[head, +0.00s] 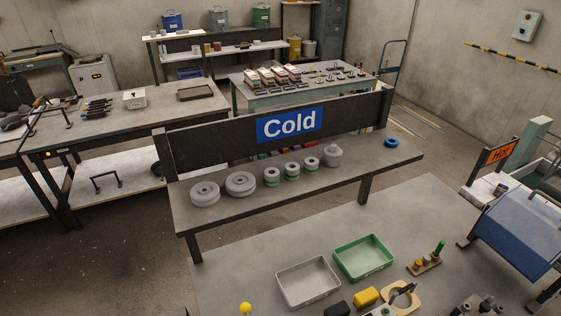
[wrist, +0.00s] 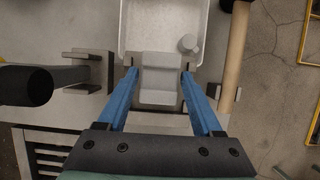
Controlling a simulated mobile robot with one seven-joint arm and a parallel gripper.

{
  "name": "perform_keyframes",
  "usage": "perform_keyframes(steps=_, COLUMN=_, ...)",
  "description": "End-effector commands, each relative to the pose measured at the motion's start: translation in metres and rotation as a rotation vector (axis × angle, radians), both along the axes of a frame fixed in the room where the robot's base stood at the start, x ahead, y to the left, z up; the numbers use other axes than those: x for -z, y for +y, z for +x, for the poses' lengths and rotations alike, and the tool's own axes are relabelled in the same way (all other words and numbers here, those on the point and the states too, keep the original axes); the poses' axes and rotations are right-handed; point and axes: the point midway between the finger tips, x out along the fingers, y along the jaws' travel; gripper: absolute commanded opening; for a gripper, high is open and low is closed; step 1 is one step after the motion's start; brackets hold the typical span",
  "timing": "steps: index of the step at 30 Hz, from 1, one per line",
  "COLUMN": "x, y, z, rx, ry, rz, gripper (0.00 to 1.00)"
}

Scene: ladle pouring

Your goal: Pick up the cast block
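In the wrist view, a pale grey block (wrist: 160,80), which looks like the cast block, lies between the two blue fingers of my gripper (wrist: 159,72). The fingers are spread, one on each side of it, with a narrow gap showing at the left. Whether the right finger touches it I cannot tell. A small grey cylinder (wrist: 188,43) stands just beyond its right end. My gripper does not show in the head view, and I cannot pick out this block there.
A pale tray (wrist: 124,28) lies beyond the block. A dark round bar end (wrist: 35,85) stands at the left and a wooden handle (wrist: 235,55) at the right. In the head view, the Cold bench (head: 230,218) holds grey castings; a blue Hot unit (head: 520,232) stands right.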

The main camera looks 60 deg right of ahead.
Motion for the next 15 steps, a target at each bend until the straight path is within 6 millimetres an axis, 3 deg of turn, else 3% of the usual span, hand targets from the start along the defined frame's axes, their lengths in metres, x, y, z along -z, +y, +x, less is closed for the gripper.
perform_keyframes(steps=2, x=-0.0002, y=0.0000, z=0.0001, rx=0.000, ry=0.000, rz=0.000, gripper=0.51)
perform_keyframes(steps=10, x=-0.0003, y=0.0001, z=0.0001, rx=0.000, ry=0.000, rz=0.000, gripper=0.03)
perform_keyframes(steps=15, x=-0.0007, y=-0.0001, z=0.0004, rx=0.000, ry=-0.001, rz=0.000, gripper=0.00)
